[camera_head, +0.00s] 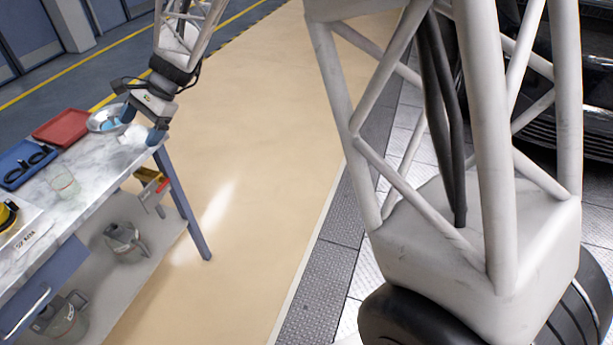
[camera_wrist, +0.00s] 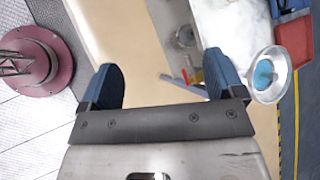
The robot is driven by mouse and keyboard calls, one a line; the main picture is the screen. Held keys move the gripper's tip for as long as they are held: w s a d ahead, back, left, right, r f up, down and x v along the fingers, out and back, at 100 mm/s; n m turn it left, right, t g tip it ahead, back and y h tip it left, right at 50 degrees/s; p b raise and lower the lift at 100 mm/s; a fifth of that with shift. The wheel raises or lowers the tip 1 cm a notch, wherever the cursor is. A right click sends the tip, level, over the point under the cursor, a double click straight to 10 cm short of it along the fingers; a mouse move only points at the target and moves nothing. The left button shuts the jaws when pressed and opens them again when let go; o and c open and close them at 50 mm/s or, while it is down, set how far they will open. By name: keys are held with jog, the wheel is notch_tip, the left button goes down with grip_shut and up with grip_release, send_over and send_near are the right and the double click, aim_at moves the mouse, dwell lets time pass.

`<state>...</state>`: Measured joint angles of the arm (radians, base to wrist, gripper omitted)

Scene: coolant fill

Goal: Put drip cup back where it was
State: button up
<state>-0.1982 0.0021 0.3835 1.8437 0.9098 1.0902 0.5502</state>
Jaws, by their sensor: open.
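My gripper (camera_head: 142,125) is open, its blue fingers at the far right corner of the marble-topped table (camera_head: 95,170). In the wrist view my gripper (camera_wrist: 162,68) has nothing between its fingers. A round metal bowl (camera_head: 101,121) with something blue inside stands on the table just left of my gripper; the bowl (camera_wrist: 278,92) also shows right of the fingers in the wrist view. A small clear cup (camera_head: 64,181) stands upright nearer the table's front, apart from my gripper. I cannot tell for certain which of these is the drip cup.
A red tray (camera_head: 62,128) and a blue tray (camera_head: 14,174) with black items lie along the table's back. A yellow item (camera_head: 6,217) and a label (camera_head: 31,239) are at the left. Jugs (camera_head: 125,241) stand on the lower shelf. The floor right of the table is clear.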

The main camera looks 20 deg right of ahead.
jog(key=s+d+r+n+t+h, duration=0.1)
jog(key=s+d+n+h, duration=0.2)
jog(key=s+d, duration=0.5)
jog(key=s+d+r+n+t+h, duration=0.1)
jog(key=s+d+r+n+h, duration=0.1)
jog(key=s+d, duration=0.7)
jog(key=s+d+r+n+t+h, duration=0.2)
jog(key=s+d, duration=0.7)
jog(key=s, duration=1.1)
jog(key=n+h, duration=0.2)
jog(key=shift+d+n, duration=0.2)
jog(key=shift+n, duration=0.2)
